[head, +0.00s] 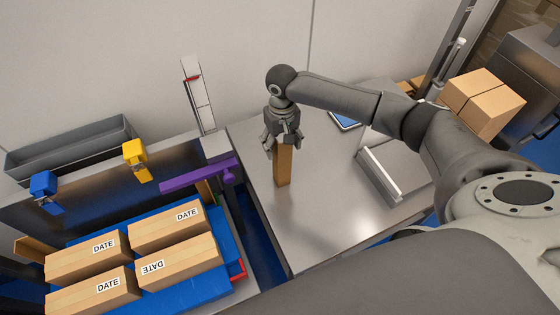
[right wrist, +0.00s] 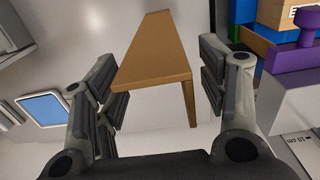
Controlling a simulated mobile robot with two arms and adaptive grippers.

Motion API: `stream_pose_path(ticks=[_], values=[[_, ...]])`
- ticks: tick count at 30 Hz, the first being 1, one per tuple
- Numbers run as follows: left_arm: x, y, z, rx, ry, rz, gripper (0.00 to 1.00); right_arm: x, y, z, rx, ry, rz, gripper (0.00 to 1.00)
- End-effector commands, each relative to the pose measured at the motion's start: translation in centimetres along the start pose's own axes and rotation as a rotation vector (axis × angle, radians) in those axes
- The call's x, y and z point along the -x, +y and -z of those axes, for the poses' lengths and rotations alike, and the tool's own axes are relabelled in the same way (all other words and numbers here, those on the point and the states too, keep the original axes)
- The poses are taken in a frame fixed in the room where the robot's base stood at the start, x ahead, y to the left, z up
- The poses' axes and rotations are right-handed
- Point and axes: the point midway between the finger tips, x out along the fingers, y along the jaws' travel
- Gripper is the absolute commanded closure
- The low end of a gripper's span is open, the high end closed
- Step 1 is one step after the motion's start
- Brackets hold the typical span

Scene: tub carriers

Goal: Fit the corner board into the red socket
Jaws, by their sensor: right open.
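The brown corner board (head: 284,165) stands roughly upright on the grey table in the head view. In the right wrist view the board (right wrist: 155,55) shows between the two fingers. My right gripper (head: 284,137) is over the board's upper end. In the right wrist view the gripper (right wrist: 165,85) is open, with a finger on each side of the board and visible gaps. My left gripper is not in view.
Several cartons marked DATE (head: 175,225) sit on the blue pallet (head: 185,285). A purple bar (head: 197,177) crosses near the pallet's back right corner. Yellow (head: 135,160) and blue (head: 44,187) blocks stand behind. A grey tray (head: 70,145) is at left. The table's front is clear.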

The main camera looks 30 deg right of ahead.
Motion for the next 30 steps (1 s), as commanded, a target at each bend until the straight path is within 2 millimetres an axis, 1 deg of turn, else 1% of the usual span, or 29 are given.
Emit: stream_pose_path(ticks=[3, 5, 8, 12, 24, 27, 30], values=[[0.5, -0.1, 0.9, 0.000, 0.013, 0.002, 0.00, -1.3, 0.1, -0.1, -0.001, -0.002, -0.001, 0.34], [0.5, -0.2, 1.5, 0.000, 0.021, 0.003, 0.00, -1.7, 0.1, 0.0, 0.000, -0.001, 0.000, 0.34], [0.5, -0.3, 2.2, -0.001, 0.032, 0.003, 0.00, -2.0, 0.0, 0.0, 0.001, 0.001, 0.000, 0.34], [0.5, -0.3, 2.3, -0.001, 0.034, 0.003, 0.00, -2.0, 0.0, 0.0, 0.001, 0.001, 0.000, 0.34], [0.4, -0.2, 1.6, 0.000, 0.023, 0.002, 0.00, -1.9, 0.1, 0.0, 0.001, 0.001, 0.000, 0.85], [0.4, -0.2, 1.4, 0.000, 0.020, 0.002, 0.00, -1.9, 0.1, 0.0, 0.000, 0.001, 0.000, 0.97], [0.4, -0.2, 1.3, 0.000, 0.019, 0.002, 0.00, -1.9, 0.1, 0.0, 0.000, 0.001, 0.000, 0.97]])
